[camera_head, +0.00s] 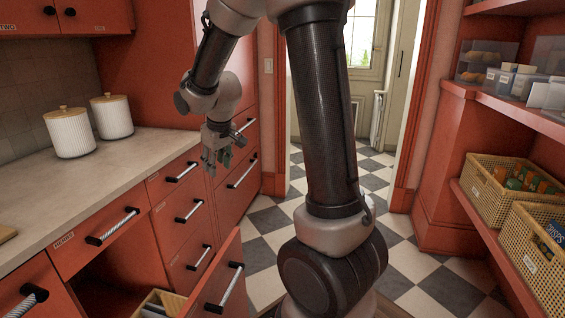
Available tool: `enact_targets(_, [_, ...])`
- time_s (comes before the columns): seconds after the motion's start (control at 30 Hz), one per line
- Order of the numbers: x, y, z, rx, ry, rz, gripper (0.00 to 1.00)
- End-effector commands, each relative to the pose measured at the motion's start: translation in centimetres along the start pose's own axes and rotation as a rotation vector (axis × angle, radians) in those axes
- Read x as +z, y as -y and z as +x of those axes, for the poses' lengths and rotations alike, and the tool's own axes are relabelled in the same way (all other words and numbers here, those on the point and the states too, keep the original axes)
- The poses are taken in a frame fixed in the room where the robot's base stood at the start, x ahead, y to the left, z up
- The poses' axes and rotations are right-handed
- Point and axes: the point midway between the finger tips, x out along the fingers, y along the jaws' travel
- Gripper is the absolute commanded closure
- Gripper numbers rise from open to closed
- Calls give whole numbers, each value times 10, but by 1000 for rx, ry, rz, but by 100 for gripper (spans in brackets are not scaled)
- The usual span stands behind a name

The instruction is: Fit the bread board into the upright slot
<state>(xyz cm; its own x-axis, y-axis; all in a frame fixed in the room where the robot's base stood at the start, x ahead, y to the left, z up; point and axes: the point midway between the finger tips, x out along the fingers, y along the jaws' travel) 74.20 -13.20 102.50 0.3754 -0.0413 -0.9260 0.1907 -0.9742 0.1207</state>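A small edge of a flat wooden piece (6,233) shows on the counter at the far left. It is cut off by the picture's edge, so I cannot tell if it is the bread board. I cannot make out an upright slot in this view. My gripper (217,164) hangs fingers down in front of the red drawers at the back left. Its fingers look apart, with nothing seen between them. It is well away from the wooden piece.
Two white ribbed canisters (70,133) with wooden lids stand on the pale counter (95,195). A low drawer (222,284) stands pulled out into the aisle, with a basket behind its front. The checkered floor beyond is clear.

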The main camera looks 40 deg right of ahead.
Motion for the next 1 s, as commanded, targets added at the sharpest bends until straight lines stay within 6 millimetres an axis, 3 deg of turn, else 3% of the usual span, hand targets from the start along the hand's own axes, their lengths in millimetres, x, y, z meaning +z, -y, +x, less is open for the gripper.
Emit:
enact_targets(0.03, [16,-4,-34,5,-10,27,62])
enact_targets(0.2, [89,-3,-120,1,-6,114,62])
enact_targets(0.3, [136,4,-155,-10,-3,159,62])
enact_targets(0.4, [176,12,-176,-23,0,192,62])
enact_targets(0.5, [205,20,-188,-35,2,213,62])
enact_targets(0.6, [221,24,-193,-41,5,224,62])
enact_targets(1.0, [226,26,-194,-44,7,228,62])
